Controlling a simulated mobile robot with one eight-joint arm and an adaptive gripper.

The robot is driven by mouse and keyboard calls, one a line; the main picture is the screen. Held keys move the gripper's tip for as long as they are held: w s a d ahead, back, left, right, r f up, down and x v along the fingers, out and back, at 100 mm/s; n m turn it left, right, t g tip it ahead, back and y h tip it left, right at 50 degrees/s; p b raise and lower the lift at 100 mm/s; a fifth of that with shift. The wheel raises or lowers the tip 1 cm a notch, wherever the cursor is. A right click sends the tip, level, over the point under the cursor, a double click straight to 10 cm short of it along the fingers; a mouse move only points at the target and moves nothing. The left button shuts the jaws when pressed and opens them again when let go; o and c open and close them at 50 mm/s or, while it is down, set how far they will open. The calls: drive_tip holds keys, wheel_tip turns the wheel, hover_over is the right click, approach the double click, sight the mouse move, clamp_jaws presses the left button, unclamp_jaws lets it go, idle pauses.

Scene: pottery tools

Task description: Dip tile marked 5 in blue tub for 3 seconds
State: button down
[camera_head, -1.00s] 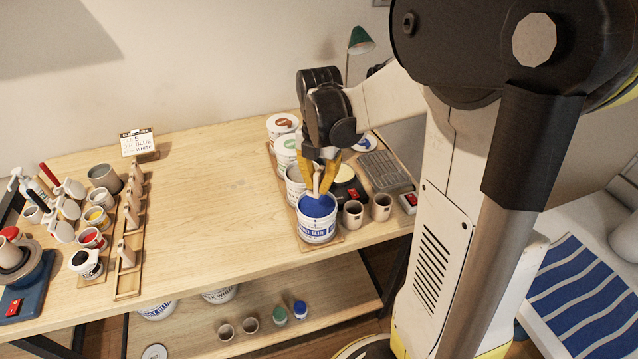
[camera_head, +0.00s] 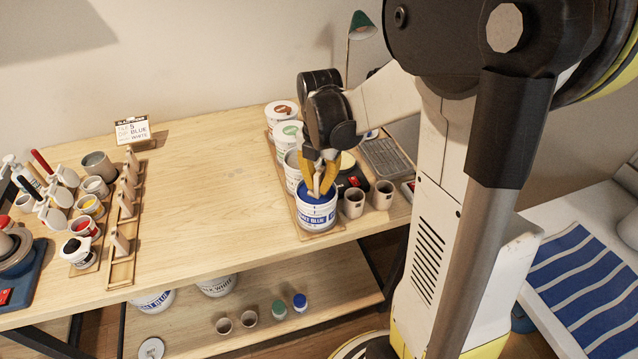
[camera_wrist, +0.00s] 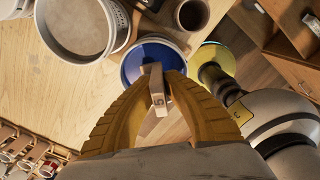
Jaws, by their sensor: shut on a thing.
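My gripper (camera_head: 318,184) has its orange fingers shut on a pale tile, low over the blue tub. In the wrist view the tile (camera_wrist: 157,92) shows a 5 and is pinched between the fingertips (camera_wrist: 160,108). The blue tub (camera_head: 316,214) is a white bucket with a blue label and blue glaze, at the front right of the table. It also shows in the wrist view (camera_wrist: 133,68), with the tile's far end over the blue. I cannot tell how deep the tile's end is in the glaze.
Other tubs (camera_head: 283,112) stand behind the blue one. Two small cups (camera_head: 354,202) stand close on its right. A sign card (camera_head: 132,130) reads 5, blue, white. A wooden rack (camera_head: 122,240) holds several tiles at left. The middle of the table is clear.

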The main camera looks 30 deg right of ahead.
sight(319, 172)
drive_tip(key=shift+f, duration=0.1)
drive_tip(key=shift+f+b, duration=1.7)
drive_tip(key=shift+f, duration=0.3)
drive_tip(key=shift+r, duration=0.1)
idle(0.5)
drive_tip(key=shift+r+p, duration=2.95)
drive_tip(key=shift+r, duration=0.8)
